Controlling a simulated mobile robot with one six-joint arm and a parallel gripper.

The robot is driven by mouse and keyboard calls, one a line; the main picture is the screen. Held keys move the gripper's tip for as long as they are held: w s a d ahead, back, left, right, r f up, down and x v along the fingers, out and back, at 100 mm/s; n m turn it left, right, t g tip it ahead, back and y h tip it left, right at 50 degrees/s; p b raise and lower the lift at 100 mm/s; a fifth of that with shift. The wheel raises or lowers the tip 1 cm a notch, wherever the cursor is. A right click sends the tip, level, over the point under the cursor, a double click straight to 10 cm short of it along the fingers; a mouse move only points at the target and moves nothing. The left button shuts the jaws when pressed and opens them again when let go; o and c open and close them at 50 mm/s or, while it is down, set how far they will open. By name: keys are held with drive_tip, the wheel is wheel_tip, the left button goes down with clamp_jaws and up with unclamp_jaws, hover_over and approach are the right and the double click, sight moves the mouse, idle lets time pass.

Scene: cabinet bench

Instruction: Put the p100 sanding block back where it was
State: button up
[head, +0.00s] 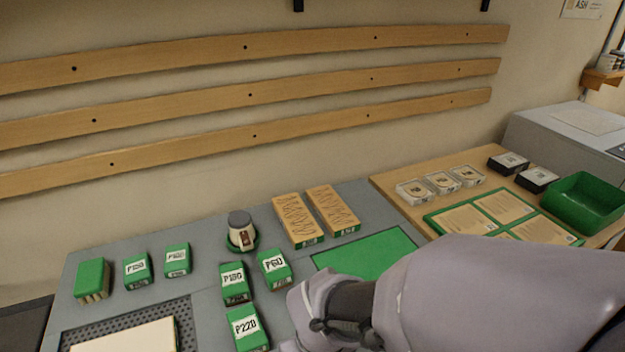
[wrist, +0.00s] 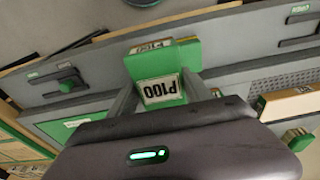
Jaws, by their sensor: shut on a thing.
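The P100 sanding block (wrist: 160,88) is green, with a white P100 label facing the camera and a second, tan-edged label strip at its far side. It shows in the wrist view between the two fingers of my gripper (wrist: 160,92), which is shut on it. In the head view my grey arm hides the gripper and the block. Other sanding blocks stand on the grey bench top (head: 210,325): P60 (head: 273,268), P220 (head: 247,329), one that seems to read P150 (head: 234,283), and several more at the left.
A green mat (head: 365,250) lies partly behind my arm. A pale board (head: 125,338) lies on a perforated panel at front left. A green bin (head: 583,205) stands far right.

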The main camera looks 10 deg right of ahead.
drive_tip(key=w, duration=0.3)
drive_tip(key=w+a, duration=0.1)
drive_tip(key=w, duration=0.1)
drive_tip(key=shift+f, duration=0.35)
drive_tip(key=w, duration=0.3)
drive_tip(key=w+a, duration=0.1)
drive_tip(key=w, duration=0.1)
drive_tip(key=w+b, duration=0.1)
drive_tip(key=w, duration=0.2)
drive_tip(key=shift+w+a+f, duration=0.35)
drive_tip(key=shift+f, duration=0.05)
drive_tip(key=f+b, duration=0.1)
drive_tip(key=f, duration=0.1)
drive_tip(key=f+b, duration=0.1)
drive_tip(key=shift+w+f, duration=0.2)
drive_tip(key=shift+f, duration=0.2)
drive_tip(key=shift+r, duration=0.25)
drive_tip(key=shift+f, duration=0.15)
drive_tip(key=o, duration=1.3)
